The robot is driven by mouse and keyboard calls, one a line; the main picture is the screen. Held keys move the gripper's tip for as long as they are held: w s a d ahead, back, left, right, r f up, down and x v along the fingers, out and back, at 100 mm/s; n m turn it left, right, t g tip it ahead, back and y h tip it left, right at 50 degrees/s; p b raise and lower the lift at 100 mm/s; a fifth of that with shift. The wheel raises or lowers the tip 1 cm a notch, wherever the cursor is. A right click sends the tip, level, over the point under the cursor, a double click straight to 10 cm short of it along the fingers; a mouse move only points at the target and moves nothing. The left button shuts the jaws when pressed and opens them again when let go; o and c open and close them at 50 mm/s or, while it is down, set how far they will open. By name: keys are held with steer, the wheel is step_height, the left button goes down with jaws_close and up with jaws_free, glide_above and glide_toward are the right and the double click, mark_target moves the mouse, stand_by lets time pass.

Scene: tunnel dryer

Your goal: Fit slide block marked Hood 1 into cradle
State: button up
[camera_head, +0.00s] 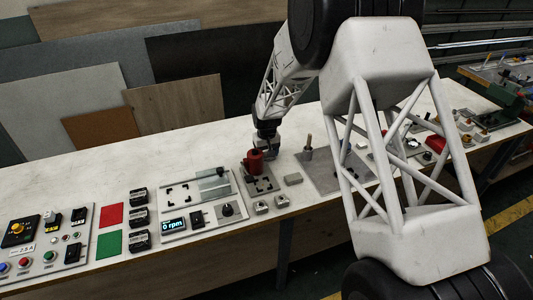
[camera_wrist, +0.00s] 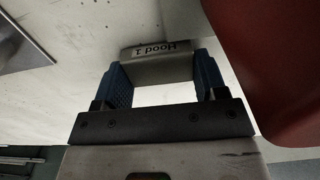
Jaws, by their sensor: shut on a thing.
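In the head view my gripper (camera_head: 268,147) is over the bench, just behind and above a red cylindrical thing (camera_head: 254,164); the block is not clear there. A white board (camera_head: 178,213) with small black corner brackets and a grey slide strip (camera_head: 214,187) lies to the left. I cannot tell which part is the cradle.
The red thing (camera_wrist: 275,60) is very close on the right in the wrist view. Small grey blocks (camera_head: 261,207) lie in front of it, and a grey plate with an upright post (camera_head: 308,146) stands to the right. The bench (camera_head: 120,165) behind the white board is clear.

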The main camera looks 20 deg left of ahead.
steer(key=o, duration=1.2)
steer(key=shift+f, duration=0.1)
step_height(320, 180, up, 12)
steer(key=shift+r, duration=0.2)
stand_by(0.6)
